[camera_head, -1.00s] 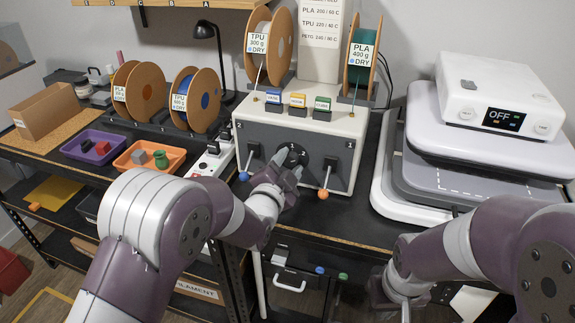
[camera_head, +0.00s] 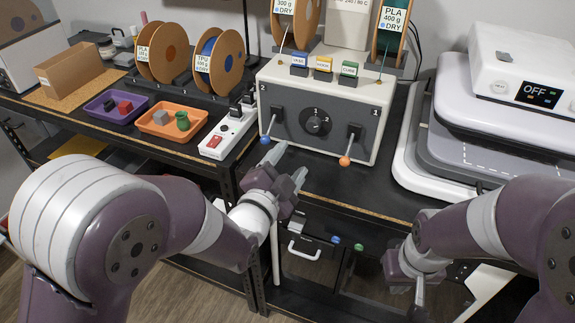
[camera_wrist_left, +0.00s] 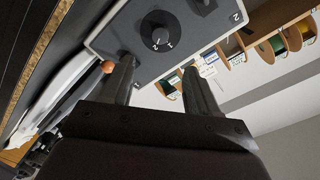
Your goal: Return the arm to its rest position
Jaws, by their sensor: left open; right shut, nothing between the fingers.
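My left arm reaches in from the left, and its gripper (camera_head: 286,166) is open and empty in front of the grey-fronted control box (camera_head: 300,142), apart from its knob and levers. In the left wrist view the left gripper's two fingers (camera_wrist_left: 158,72) stand apart with nothing between them, and the box's black dial (camera_wrist_left: 160,30) lies beyond. My right arm is at the right of the head view. Its gripper (camera_head: 419,292) is shut and empty, pointing down in front of the table's front edge, and is partly hidden by its own wrist.
The box has a lever with a blue ball (camera_head: 266,140) and one with an orange ball (camera_head: 345,161). A power strip (camera_head: 226,135), purple tray (camera_head: 99,117) and orange tray (camera_head: 194,132) stand to the left. A white press (camera_head: 410,180) stands at the right. Drawers lie below.

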